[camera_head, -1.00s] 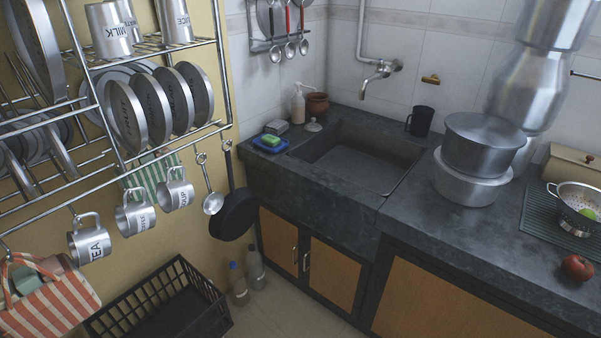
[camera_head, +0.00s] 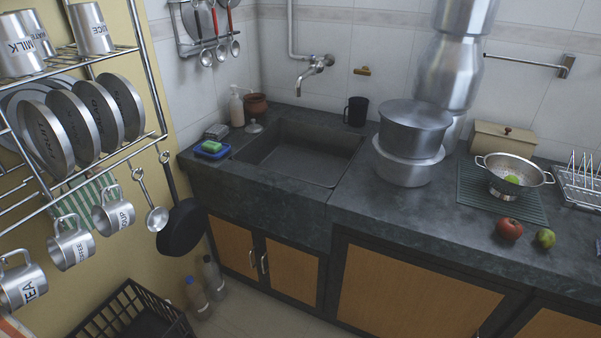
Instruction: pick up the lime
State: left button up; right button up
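A small bright green-yellow fruit (camera_head: 512,180), which looks like a lime, lies inside a steel colander (camera_head: 500,165) on the right of the counter. The colander's wall hides its lower part. Another green fruit (camera_head: 545,238), with a duller, slightly oblong shape, lies on the counter near the front edge; I cannot tell its kind. A red fruit (camera_head: 509,229), like an apple or tomato, is just left of it. Neither of my grippers is in view.
The colander stands on a dark ribbed mat (camera_head: 477,197). Stacked steel pots (camera_head: 413,130) stand to its left, a wire rack (camera_head: 580,185) to its right and a beige box (camera_head: 505,139) behind. The sink (camera_head: 295,155) is further left. A black crate (camera_head: 130,318) is on the floor.

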aim_at(546, 239)
jog(key=z, duration=1.5)
